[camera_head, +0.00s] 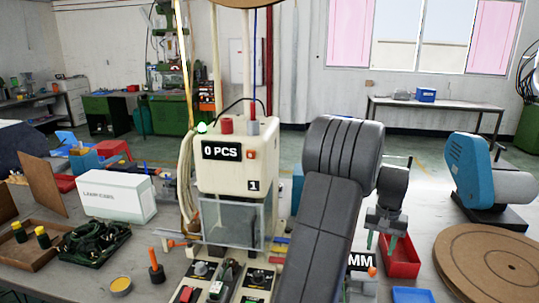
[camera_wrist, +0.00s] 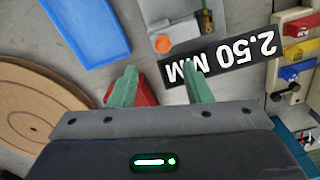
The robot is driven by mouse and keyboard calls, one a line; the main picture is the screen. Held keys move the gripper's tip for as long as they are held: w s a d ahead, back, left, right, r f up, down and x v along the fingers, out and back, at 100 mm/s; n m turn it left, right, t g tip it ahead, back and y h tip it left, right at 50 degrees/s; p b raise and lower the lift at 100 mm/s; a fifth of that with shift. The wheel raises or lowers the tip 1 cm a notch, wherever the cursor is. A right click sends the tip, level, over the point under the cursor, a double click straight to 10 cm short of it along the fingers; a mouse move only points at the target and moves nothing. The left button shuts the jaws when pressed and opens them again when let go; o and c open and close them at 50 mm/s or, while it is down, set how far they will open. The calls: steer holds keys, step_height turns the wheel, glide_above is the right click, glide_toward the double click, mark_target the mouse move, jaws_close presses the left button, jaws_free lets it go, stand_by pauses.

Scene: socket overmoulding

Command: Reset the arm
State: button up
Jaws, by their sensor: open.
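My gripper (camera_head: 386,240) hangs at the end of my dark grey arm, right of the white machine, in the head view. In the wrist view its two green fingers (camera_wrist: 158,88) are apart with nothing between them. The fingers point down over the grey table. A label reading 2.50 MM (camera_wrist: 222,58) lies just beyond the fingertips in the wrist view. The red bin (camera_head: 403,262) is behind and beside the gripper, and part of it shows between the fingers in the wrist view.
The white machine (camera_head: 238,160) marked 0 PCS stands left of my arm. A blue machine (camera_head: 470,165) and a round brown board (camera_head: 495,262) are at the right. A blue tray (camera_wrist: 87,30) lies near the gripper.

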mark_target(370, 268)
step_height(370, 268, down, 8)
steer(key=shift+r+p, duration=0.1)
steer(key=shift+p, duration=0.2)
steer(key=shift+a+f, duration=0.2)
steer(key=shift+f, duration=0.2)
steer(key=shift+w+a, duration=0.2)
steer(key=shift+a, duration=0.3)
steer(key=shift+r, duration=0.2)
